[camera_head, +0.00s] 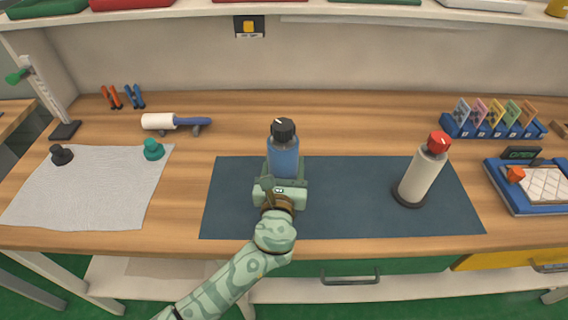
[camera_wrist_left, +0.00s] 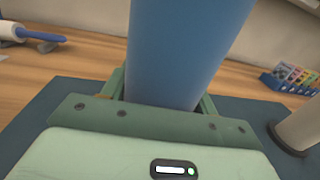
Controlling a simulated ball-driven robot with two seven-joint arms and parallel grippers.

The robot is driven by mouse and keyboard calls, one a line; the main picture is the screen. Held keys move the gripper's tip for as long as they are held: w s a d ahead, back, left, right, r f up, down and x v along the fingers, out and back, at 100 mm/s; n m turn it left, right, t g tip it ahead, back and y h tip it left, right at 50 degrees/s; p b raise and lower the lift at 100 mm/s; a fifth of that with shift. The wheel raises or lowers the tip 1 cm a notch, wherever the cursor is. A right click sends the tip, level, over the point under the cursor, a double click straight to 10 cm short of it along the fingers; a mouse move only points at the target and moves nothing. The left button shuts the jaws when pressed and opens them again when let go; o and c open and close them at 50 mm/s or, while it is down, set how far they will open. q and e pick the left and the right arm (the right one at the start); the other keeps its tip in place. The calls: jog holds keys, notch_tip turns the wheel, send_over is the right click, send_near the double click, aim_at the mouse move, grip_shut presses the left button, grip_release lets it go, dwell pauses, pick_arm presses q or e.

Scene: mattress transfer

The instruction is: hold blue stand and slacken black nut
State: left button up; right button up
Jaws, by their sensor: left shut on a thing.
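The blue stand (camera_head: 284,157) is an upright blue cylinder on the dark mat (camera_head: 335,215), with the black nut (camera_head: 283,129) on its top. The nut carries a small light mark. My left gripper (camera_head: 285,177) is shut around the lower part of the blue stand. In the left wrist view the blue stand (camera_wrist_left: 185,50) rises between the green fingers (camera_wrist_left: 160,108), and the nut is out of that picture. My right gripper is not in either view.
A white stand with a red nut (camera_head: 438,141) stands on the mat's right side. A white cloth (camera_head: 90,190) with two knobs lies left. A roller (camera_head: 160,121), a card rack (camera_head: 490,125) and a blue tray (camera_head: 530,195) are around. The mat between the stands is clear.

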pick_arm(q)
jog(key=shift+f+b, duration=1.55)
jog(key=shift+f, duration=0.3)
